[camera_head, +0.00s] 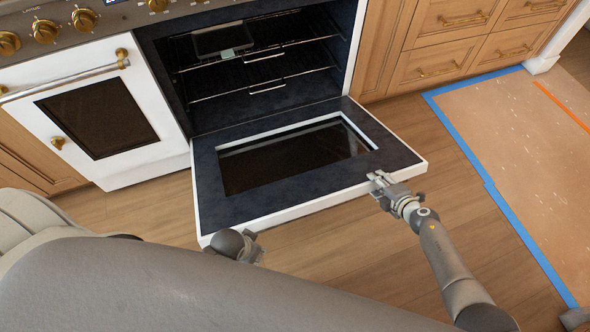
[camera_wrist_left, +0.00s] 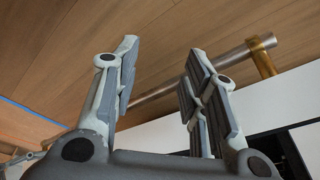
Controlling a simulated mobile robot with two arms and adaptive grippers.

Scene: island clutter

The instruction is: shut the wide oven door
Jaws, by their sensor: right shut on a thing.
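The wide oven door (camera_head: 290,204) is folded down open, close to level, below the dark oven cavity (camera_head: 265,75). It has a white rim and a dark glass window. My right gripper (camera_head: 378,181) is shut at the door's front edge near its right corner; its exact grip is partly hidden. My left gripper (camera_head: 250,243) is below the front left corner, largely hidden by my own body. In the left wrist view its fingers (camera_wrist_left: 160,75) are apart, and a metal handle bar (camera_wrist_left: 228,58) with a gold bracket (camera_wrist_left: 262,57) passes behind and between them.
A narrow white oven door (camera_head: 97,115) on the left is closed. Gold knobs (camera_head: 83,20) line the range front. Wooden drawers (camera_head: 440,50) stand at the right. A tan floor covering edged with blue tape (camera_head: 470,165) lies right; wooden floor is bare in front.

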